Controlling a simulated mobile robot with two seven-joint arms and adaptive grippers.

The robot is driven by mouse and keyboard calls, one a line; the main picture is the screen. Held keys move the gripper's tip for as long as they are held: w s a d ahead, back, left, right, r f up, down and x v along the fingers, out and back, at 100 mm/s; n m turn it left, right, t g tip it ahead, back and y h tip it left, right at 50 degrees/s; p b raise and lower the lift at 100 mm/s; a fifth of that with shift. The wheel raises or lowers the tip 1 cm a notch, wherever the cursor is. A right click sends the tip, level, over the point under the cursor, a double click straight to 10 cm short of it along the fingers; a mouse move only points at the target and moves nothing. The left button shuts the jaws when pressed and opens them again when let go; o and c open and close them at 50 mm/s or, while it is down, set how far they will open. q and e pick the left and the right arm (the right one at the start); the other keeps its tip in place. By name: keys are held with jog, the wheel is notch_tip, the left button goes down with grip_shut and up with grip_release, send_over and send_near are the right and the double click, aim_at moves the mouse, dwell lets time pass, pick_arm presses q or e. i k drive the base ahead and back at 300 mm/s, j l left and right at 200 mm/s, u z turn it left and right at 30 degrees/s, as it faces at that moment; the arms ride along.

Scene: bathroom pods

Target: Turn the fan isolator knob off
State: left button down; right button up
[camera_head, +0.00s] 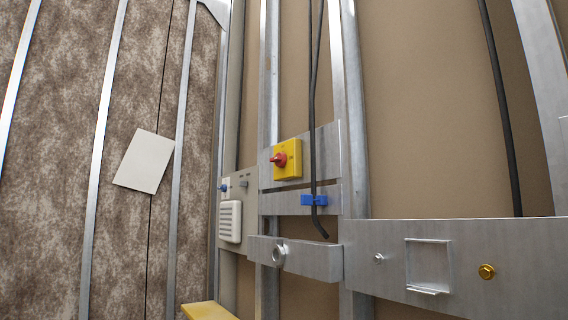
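A red knob (278,160) sticks out from a yellow square housing (294,158); it looks like an isolator switch. The housing is fixed to a grey metal plate (326,150) between upright studs. I cannot tell the knob's exact setting from this angle. Below and left of it is a white louvred grille (230,222), with a small blue knob (223,187) above it. Neither of my grippers is in view, and nothing touches the red knob.
A black cable (313,110) hangs just right of the yellow housing, passing a blue clip (314,200). A lower metal panel (480,250) carries a square frame and a brass fitting (487,271). A yellow block (207,311) shows at the bottom edge. A white sheet (144,161) is on the left wall.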

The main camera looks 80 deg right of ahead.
aim_at(279, 160)
jog(key=z, duration=2.55)
